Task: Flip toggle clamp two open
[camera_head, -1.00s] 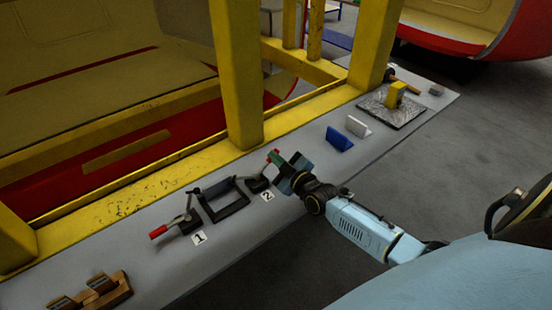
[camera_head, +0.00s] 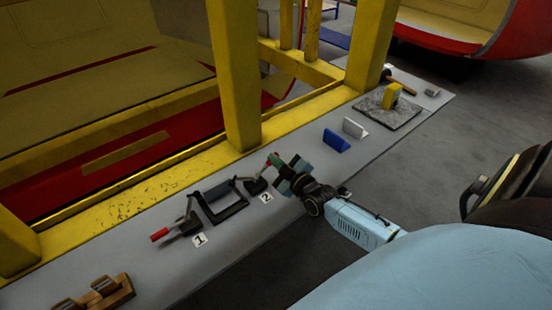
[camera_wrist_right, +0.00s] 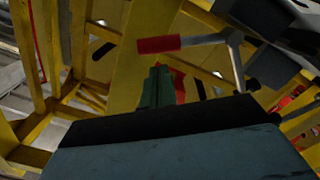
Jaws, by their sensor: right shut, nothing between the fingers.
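Toggle clamp two (camera_head: 256,184) stands on the grey shelf behind the label "2" (camera_head: 266,197). Its lever rises toward the right and ends in a red grip (camera_head: 272,158). In the right wrist view, the red grip (camera_wrist_right: 160,44) and metal lever cross above my fingers. My right gripper (camera_head: 278,166) is shut and empty, with its green fingertips close beside the red grip. The same fingers show in the wrist view (camera_wrist_right: 158,88). I cannot tell whether they touch the lever. My left gripper is not in view.
Wooden blocks (camera_head: 103,290) lie front left. A blue block (camera_head: 336,141), white block (camera_head: 354,128) and metal plate (camera_head: 388,112) lie right. A yellow post (camera_head: 236,90) rises behind.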

